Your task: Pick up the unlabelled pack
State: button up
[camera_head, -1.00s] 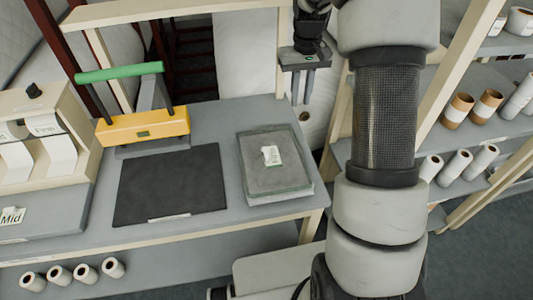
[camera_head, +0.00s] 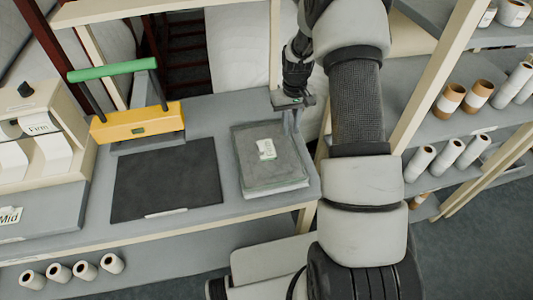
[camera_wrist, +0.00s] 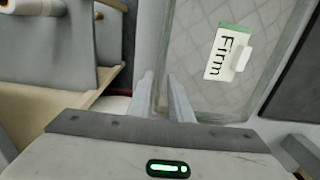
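A flat grey quilted pack (camera_head: 255,174) lies at the right end of the worktable. A white and green tag (camera_head: 266,149) is on its top. In the wrist view the tag (camera_wrist: 228,55) reads "Firm" and the pack's quilted face (camera_wrist: 190,45) fills the upper middle. It is the only pack I can make out; I see no pack without a tag. My gripper (camera_head: 292,118) points down at the pack's far right edge. In the wrist view its fingers (camera_wrist: 162,85) stand apart near that edge, with a gap between them. I cannot tell whether they touch the pack.
A dark mat (camera_head: 166,180) lies left of the pack. Behind it stands a yellow device with a green handle (camera_head: 112,70). A dispenser marked Firm (camera_head: 40,128) is at the left. Shelves with several rolls (camera_head: 470,98) stand right of my arm. A wooden post rises behind the gripper.

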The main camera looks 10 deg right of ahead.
jog(key=shift+f, duration=0.5)
grip_shut()
